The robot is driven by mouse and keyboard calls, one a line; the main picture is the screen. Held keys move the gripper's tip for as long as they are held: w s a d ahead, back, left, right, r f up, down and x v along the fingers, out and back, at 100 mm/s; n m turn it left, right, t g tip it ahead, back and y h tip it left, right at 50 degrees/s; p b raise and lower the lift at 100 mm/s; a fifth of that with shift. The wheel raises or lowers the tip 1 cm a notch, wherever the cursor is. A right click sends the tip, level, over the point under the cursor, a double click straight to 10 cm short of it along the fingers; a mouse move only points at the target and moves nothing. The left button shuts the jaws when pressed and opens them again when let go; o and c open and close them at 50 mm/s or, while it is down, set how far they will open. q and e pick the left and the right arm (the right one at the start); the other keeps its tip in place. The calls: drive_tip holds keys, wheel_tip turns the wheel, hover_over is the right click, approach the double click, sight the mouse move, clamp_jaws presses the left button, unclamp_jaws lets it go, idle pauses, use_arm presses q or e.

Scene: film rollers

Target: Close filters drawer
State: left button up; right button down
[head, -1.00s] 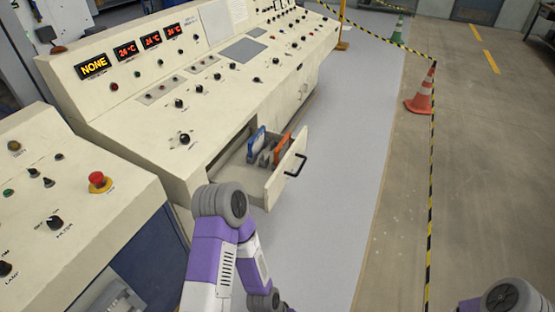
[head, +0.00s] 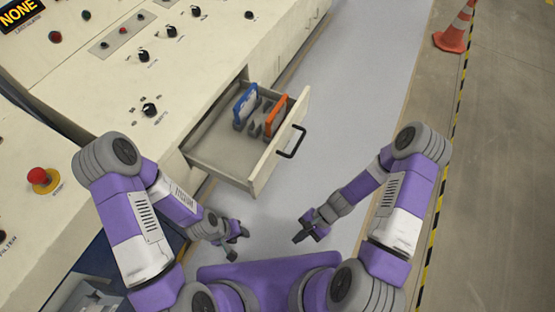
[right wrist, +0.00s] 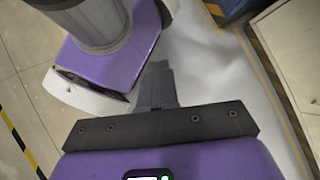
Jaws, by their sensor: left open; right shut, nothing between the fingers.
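The filters drawer (head: 222,163) is pulled out of the cream control console in the head view. It has a cream front panel (head: 280,142) with a black bar handle (head: 292,142). A blue-framed filter (head: 245,105) and an orange-framed filter (head: 275,115) stand upright inside it. My left gripper (head: 238,240) is open and empty, below the drawer in the picture and apart from it. My right gripper (head: 302,237) is shut and empty, below and right of the handle. In the right wrist view its closed dark fingers (right wrist: 157,85) hold nothing.
The console top (head: 120,85) carries knobs and buttons. A red emergency button (head: 40,176) sits on the nearer console at left. A traffic cone (head: 456,28) and black-yellow tape (head: 440,200) lie to the right. The grey floor strip beside the drawer is clear.

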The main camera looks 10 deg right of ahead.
drive_tip(key=w+r+m+t+y, duration=0.2)
drive_tip(key=w+m+t+y, duration=0.1)
drive_tip(key=w+m+y, duration=0.25)
drive_tip(key=m+t+y, duration=0.2)
drive_tip(key=m+t, duration=0.7)
drive_tip(key=t, duration=0.1)
approach(274, 161)
drive_tip(key=b+x, duration=0.1)
drive_tip(key=x, duration=0.1)
drive_tip(key=b+x, duration=0.1)
drive_tip(key=x, duration=0.1)
drive_tip(key=r+b+x, duration=0.1)
drive_tip(key=x, duration=0.2)
drive_tip(key=shift+s, duration=0.15)
drive_tip(key=shift+a, duration=0.15)
